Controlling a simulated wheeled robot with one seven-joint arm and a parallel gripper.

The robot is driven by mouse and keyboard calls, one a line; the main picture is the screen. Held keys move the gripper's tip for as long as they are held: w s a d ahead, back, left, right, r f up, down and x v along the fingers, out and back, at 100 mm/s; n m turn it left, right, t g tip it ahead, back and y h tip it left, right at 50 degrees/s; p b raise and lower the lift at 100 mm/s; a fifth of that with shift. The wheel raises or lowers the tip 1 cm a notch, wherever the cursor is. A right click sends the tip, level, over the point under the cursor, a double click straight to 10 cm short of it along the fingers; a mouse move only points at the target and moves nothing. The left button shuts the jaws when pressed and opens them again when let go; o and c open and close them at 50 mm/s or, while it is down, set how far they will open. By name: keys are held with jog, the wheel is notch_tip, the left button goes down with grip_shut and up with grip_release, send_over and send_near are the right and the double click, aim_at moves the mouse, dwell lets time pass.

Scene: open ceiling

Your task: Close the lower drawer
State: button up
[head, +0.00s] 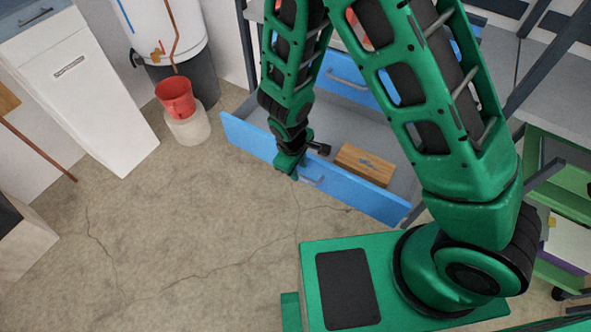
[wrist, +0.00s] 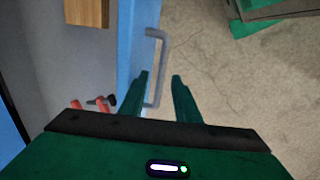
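The lower drawer is pulled out, and its blue front (head: 250,140) faces the open floor. Its grey bar handle (head: 312,181) is partly hidden by my gripper in the head view. My gripper (head: 290,172) is low at the outer side of the front, near the handle. In the wrist view my gripper (wrist: 160,78) has its two fingers apart with nothing clamped. The handle (wrist: 162,62) shows between and beyond the fingertips there, and the blue front (wrist: 135,45) is just left of them. I cannot tell whether a finger touches the handle.
A wooden block (head: 365,165) lies inside the drawer; a red-handled item (wrist: 75,105) shows there in the wrist view. An upper blue drawer (head: 352,86) is above. A red bucket (head: 176,97) stands left, by a white cabinet (head: 95,110). The floor before the drawer is clear.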

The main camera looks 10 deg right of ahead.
jog(key=shift+w+d+f, duration=0.1)
jog(key=shift+w+f, duration=0.05)
jog(key=shift+f, duration=0.9)
